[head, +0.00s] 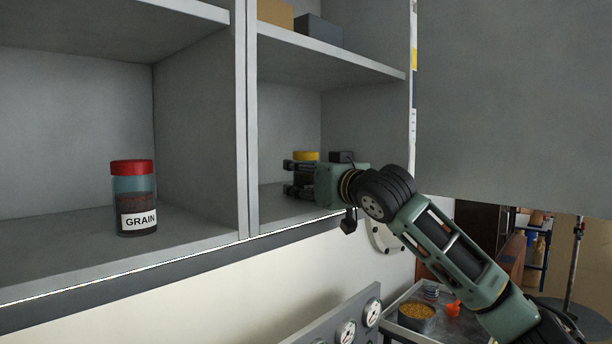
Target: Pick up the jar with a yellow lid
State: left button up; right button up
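The jar with a yellow lid (306,156) stands in the right compartment of the wall cabinet. Only its lid shows clearly; its body is mostly hidden by my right gripper. My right gripper (288,178) reaches into this compartment from the right, its fingers pointing left. The two fingers are apart, one above the other, and overlap the jar's body in the picture. I cannot tell whether they touch the jar. My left gripper is not in view.
A red-lidded jar labelled GRAIN (135,198) stands in the left compartment. A vertical divider (247,120) separates the compartments, and a shelf (330,52) above holds boxes. Below right are gauges (346,332) and a tray with a bowl of yellow grains (416,311).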

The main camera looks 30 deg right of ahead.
aim_at(313, 161)
jog(key=c, duration=0.9)
jog(key=shift+r, duration=0.1)
jog(key=shift+r+b, duration=0.3)
jog(key=shift+r, duration=0.15)
notch_tip(313, 161, up, 3)
jog(key=shift+f+b, duration=0.15)
jog(key=shift+b, duration=0.4)
jog(key=s+d+r+b, duration=0.1)
jog(key=s+d+r, duration=0.1)
jog(key=s, duration=0.1)
jog(key=s+d+r+b, duration=0.1)
jog(key=s+d+r, duration=0.1)
jog(key=d+r, duration=0.1)
jog(key=s+d+r+b, duration=0.1)
jog(key=s+d+r, duration=0.1)
jog(key=s, duration=0.1)
jog(key=shift+s+d+r+b, duration=0.15)
jog(key=shift+s+d+b, duration=0.2)
jog(key=shift+b, duration=0.05)
